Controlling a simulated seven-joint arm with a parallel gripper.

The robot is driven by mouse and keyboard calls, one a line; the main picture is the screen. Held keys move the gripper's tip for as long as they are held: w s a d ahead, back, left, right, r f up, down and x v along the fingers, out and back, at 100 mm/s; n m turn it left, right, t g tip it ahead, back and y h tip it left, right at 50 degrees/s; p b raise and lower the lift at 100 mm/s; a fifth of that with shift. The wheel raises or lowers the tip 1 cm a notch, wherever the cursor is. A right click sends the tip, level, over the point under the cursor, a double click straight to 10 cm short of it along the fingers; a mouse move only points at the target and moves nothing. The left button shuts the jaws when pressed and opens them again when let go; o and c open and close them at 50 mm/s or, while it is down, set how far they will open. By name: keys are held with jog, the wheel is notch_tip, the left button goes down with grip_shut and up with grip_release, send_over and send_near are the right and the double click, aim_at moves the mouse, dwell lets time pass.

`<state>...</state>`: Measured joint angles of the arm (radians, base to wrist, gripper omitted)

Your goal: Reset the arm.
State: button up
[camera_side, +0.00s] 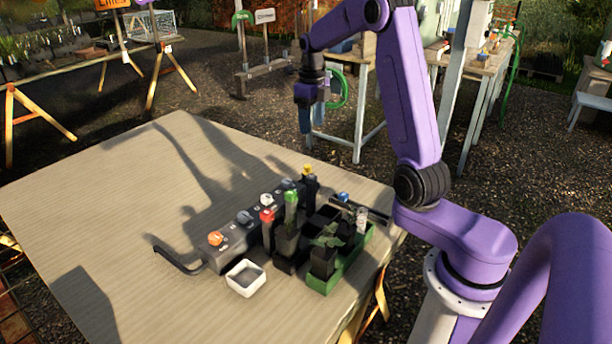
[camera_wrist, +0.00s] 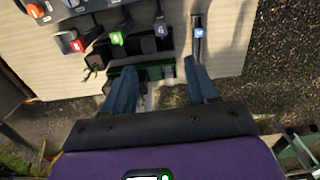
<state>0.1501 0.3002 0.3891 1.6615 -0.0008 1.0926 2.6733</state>
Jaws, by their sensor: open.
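My arm is raised over the table (camera_side: 90,210), and my gripper (camera_side: 304,128) hangs fingers down, well above the tube stock. It holds nothing. In the wrist view my gripper (camera_wrist: 156,74) shows two blue fingers spread apart, with the green tray (camera_wrist: 154,73) and bare ground visible between and beyond them.
A small white dish (camera_side: 246,291) sits in front of the rack. The green tray (camera_side: 348,267) holds black pots, one with a leafy plant. A blue-capped item (camera_side: 343,197) lies near a clear tube (camera_side: 361,220). The left half of the table is clear.

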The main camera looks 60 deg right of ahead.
jog(key=s+a+r+n, duration=0.1)
jog(key=s+a+n, duration=0.3)
jog(key=a+n, duration=0.7)
jog(key=s+a+n, duration=0.5)
jog(key=a+n, duration=0.5)
jog(key=n, duration=0.2)
jog(key=s+a+f+n, duration=0.1)
jog(key=s+n, duration=1)
jog(key=n, duration=0.1)
jog(key=s+a+f+n, duration=0.1)
jog(key=s+a+n, duration=0.1)
jog(key=s+n, duration=0.9)
jog(key=shift+s+n, duration=0.3)
jog(key=shift+n, duration=0.9)
